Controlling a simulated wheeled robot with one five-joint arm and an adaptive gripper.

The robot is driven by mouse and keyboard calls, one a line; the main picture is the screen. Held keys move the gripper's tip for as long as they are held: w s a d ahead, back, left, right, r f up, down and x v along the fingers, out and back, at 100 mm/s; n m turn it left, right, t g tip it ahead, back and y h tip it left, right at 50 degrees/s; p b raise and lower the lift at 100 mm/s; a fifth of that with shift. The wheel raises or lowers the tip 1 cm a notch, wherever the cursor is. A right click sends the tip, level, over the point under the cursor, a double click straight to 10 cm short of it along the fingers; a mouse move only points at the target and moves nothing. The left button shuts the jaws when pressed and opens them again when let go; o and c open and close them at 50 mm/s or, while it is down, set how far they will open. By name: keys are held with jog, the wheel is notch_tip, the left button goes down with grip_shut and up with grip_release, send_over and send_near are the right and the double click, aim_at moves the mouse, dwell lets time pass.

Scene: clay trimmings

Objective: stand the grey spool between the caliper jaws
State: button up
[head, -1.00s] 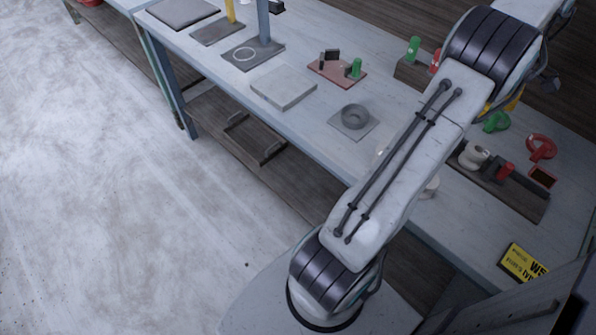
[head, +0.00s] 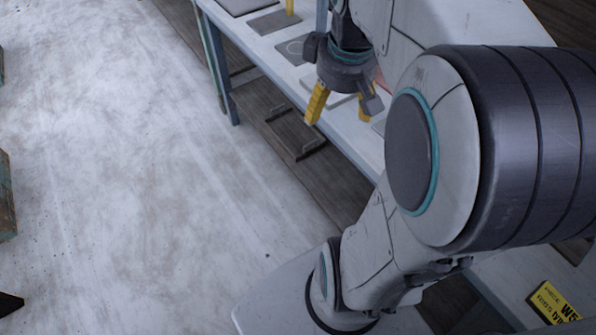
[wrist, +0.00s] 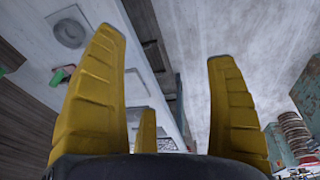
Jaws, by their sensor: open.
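My gripper (head: 343,108) has yellow fingers, spread apart and empty. In the head view it points down over the front part of the pale workbench (head: 262,50). In the wrist view my gripper (wrist: 165,50) also shows its fingers wide apart with nothing between them. I cannot make out the grey spool or the caliper jaws in either view now. My arm covers most of the right side of the bench in the head view.
A flat grey plate (head: 273,22) lies on the bench. The wrist view shows a round grey piece (wrist: 70,32) on the bench. A yellow sign (head: 553,303) is at lower right. The floor (head: 120,180) is open at left.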

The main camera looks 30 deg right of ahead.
jog(key=s+a+f, duration=0.2)
jog(key=s+a, duration=0.1)
jog(key=a, duration=0.3)
jog(key=s+a+f+t+y, duration=0.1)
jog(key=s+a+f, duration=0.1)
jog(key=s+a, duration=0.2)
jog(key=shift+a+f+m, duration=0.25)
jog(key=shift+a+m, duration=0.15)
jog(key=shift+a, duration=0.85)
